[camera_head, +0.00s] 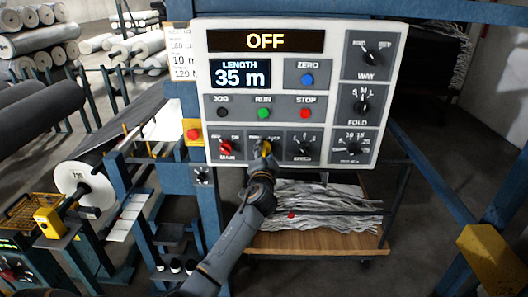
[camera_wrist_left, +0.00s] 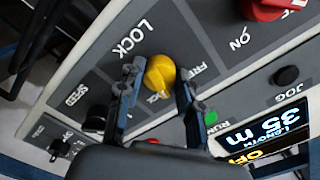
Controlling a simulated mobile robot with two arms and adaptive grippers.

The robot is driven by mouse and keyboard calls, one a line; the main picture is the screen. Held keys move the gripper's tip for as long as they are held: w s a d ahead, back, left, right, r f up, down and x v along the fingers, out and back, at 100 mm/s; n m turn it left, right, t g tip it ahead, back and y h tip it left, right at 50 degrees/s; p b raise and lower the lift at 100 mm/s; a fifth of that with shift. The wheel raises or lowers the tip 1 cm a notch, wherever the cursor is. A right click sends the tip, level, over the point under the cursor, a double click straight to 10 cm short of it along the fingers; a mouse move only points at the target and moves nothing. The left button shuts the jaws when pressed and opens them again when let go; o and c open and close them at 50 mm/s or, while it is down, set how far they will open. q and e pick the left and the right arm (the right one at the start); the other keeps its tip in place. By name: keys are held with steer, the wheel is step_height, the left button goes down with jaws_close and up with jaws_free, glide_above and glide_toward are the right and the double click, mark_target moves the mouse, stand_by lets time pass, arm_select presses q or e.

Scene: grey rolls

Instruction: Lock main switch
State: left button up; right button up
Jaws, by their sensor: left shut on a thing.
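The control panel (camera_head: 330,75) stands upright at centre, its display (camera_head: 265,41) reading OFF. The red MAIN knob (camera_head: 225,147) is at its lower left; part of it also shows at the top of the left wrist view (camera_wrist_left: 266,8). Right of it is a yellow knob (camera_wrist_left: 160,75), with the word LOCK on one side and a partly hidden label on the other. My left gripper (camera_head: 263,150) is shut on the yellow knob, one finger on each side, and covers most of it in the head view. My right gripper is not in view.
The SPEED knob (camera_head: 304,148) is close on the right of my left gripper. JOG, RUN and STOP buttons (camera_head: 305,113) are just above. A red button on a yellow box (camera_head: 193,132) sits at the panel's left edge. A wooden cart (camera_head: 310,243) with grey material stands below.

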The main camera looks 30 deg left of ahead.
arm_select(q)
steer(key=m+p, duration=0.1)
steer(key=m, duration=0.3)
steer(key=shift+r, duration=0.1)
steer(key=shift+m+p, duration=0.45)
steer(key=shift+m, duration=0.75)
steer(key=o, duration=1.2)
steer(key=v, duration=1.2)
